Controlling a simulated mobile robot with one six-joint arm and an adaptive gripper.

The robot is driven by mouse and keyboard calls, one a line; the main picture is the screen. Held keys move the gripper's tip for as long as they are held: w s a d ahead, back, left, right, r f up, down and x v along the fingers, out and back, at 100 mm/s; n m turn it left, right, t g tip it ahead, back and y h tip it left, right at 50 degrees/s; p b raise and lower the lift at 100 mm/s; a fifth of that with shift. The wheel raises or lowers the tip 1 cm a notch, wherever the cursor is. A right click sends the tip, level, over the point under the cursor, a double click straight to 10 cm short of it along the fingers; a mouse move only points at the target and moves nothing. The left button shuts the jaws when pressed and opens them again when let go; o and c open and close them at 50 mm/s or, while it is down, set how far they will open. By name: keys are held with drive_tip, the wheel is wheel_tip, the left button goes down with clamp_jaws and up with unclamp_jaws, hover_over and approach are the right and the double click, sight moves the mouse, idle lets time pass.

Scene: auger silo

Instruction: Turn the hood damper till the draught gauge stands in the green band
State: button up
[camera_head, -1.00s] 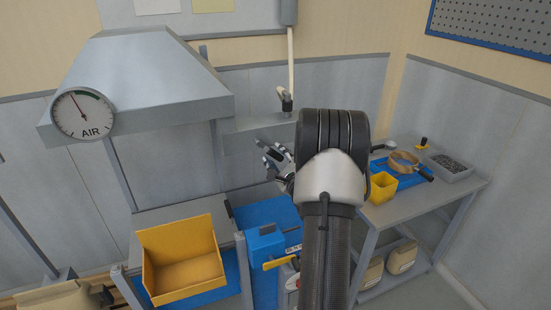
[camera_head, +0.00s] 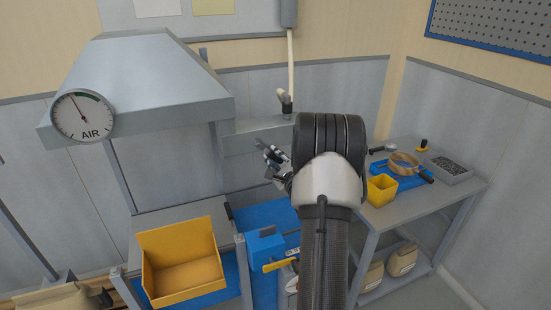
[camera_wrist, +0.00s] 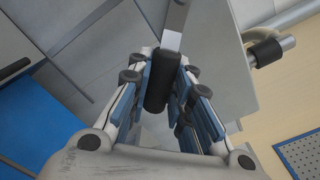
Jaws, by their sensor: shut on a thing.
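The round white draught gauge (camera_head: 83,116), marked AIR, is on the front left of the grey hood (camera_head: 150,75). Its needle points up and left, to the left of the green band at the top. The damper's lever (camera_wrist: 175,30) is a flat metal bar ending in a black grip in the wrist view. My gripper (camera_wrist: 162,85) is shut on that black grip, with fingers on both sides of it. In the head view my gripper (camera_head: 272,158) is at the right of the hood, and my arm hides part of the area behind it.
A yellow bin (camera_head: 185,262) stands below the hood. At the right, a grey bench (camera_head: 405,207) carries a small yellow box (camera_head: 381,188), a blue tray, a sieve-like ring and a grey tray (camera_head: 447,169) of dark bits.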

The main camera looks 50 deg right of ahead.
clamp_jaws()
drive_tip(key=shift+s+d+r+n, duration=0.15)
drive_tip(key=shift+d+r+n, duration=0.2)
drive_tip(key=shift+n, duration=0.3)
drive_tip(key=shift+s+d+r+n, duration=0.15)
drive_tip(key=shift+r+n, duration=0.25)
drive_tip(key=shift+n, duration=0.25)
drive_tip(key=o, duration=0.9)
unclamp_jaws()
drive_tip(key=shift+c, duration=0.2)
drive_tip(key=shift+a, duration=0.1)
drive_tip(key=v, duration=1.2)
drive_tip(key=shift+f, duration=0.1)
drive_tip(key=shift+w, duration=0.1)
